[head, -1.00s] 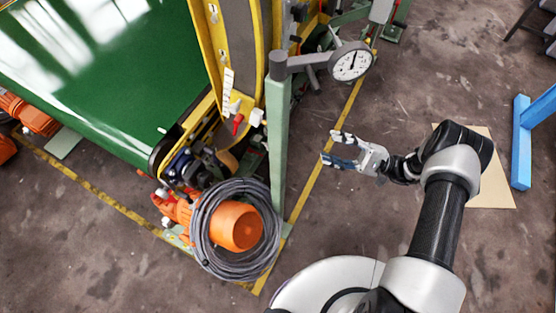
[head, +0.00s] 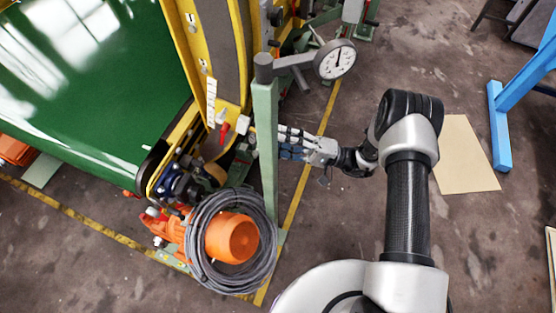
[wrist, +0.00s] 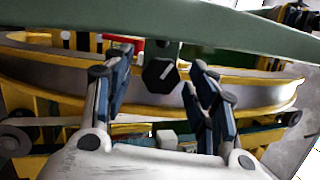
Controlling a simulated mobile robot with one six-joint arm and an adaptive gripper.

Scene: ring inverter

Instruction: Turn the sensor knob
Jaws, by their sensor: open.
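A dark knob-like piece (wrist: 160,75) with a short white mark on its face shows in the wrist view, between my fingers and in front of the curved grey and yellow frame. I take it for the sensor knob. I cannot pick it out in the head view, where the green post may hide it. My gripper (head: 285,142) is open, with its fingertips at the right edge of the post. In the wrist view my gripper (wrist: 160,72) has one finger on each side of the knob, with gaps visible. Whether the tips reach its depth is unclear.
The upright green post (head: 264,150) stands close to my fingers. A grey cable coil (head: 207,275) surrounds an orange motor (head: 231,238) below. Open floor lies right of the yellow line.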

